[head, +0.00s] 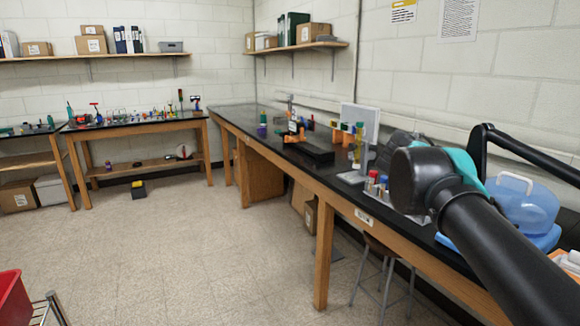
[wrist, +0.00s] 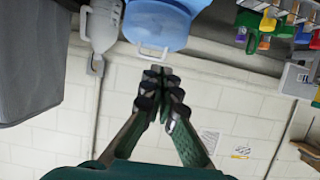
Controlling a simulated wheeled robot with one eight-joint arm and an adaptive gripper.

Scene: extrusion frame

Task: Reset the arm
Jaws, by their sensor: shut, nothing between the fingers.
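My gripper (wrist: 158,82) shows in the wrist view with its dark fingertips together and nothing between them. It hangs in the air before the white block wall, apart from the objects at the top of that view. The wrist view is upside down. In the head view my black arm reaches over the bench at the right, and the gripper cannot be made out there.
A clear blue container (head: 525,205) stands on the black-topped bench (head: 225,115) beside my arm; it also shows in the wrist view (wrist: 160,22). A red bin (head: 10,300) is at lower left. The floor (head: 160,250) in the middle is clear.

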